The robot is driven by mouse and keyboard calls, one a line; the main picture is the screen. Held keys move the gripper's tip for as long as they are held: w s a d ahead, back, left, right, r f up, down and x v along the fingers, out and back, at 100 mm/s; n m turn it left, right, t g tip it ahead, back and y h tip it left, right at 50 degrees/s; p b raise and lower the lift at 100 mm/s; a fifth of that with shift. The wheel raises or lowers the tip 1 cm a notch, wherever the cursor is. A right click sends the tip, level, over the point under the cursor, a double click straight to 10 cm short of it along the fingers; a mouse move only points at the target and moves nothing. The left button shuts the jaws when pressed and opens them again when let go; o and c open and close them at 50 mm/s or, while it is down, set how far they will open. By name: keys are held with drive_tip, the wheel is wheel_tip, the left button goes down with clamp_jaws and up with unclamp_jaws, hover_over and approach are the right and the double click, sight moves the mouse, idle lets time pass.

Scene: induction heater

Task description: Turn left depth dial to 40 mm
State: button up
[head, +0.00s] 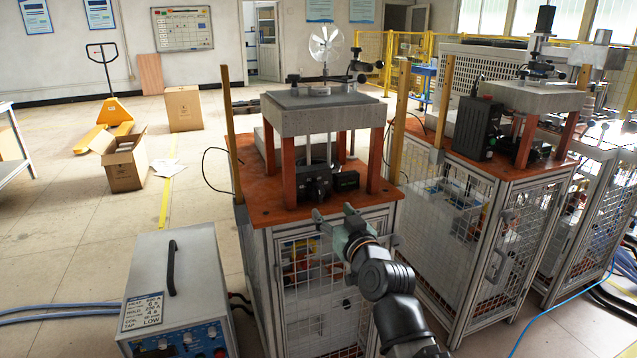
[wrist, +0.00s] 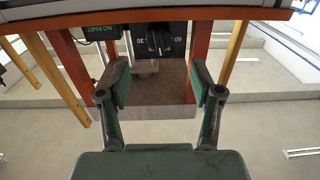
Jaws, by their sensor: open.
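The left depth dial is a dark knob (wrist: 158,40) on the front of a black box, with scale numbers on both sides; the wrist picture is upside down. A pale pointer mark shows on the knob, but I cannot read its setting surely. In the head view the black dial box (head: 314,183) sits on the left red-brown bench, under the grey slab. My gripper (head: 334,211) is in front of the bench's near edge. In the wrist view my gripper (wrist: 160,68) is open and empty, its fingers pointing at the dial from a short distance, apart from it.
A small box with a green "NO PART" display (wrist: 100,30) stands beside the dial box. Red-brown posts (head: 288,170) flank them under the slab (head: 325,115). A second station (head: 525,97) stands at right. A control cabinet (head: 195,265) stands at front left.

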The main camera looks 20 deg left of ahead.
sight(320, 197)
drive_tip(key=p+x, duration=0.2)
drive_tip(key=x, duration=0.8)
drive_tip(key=shift+d, duration=0.1)
drive_tip(key=c, duration=1.1)
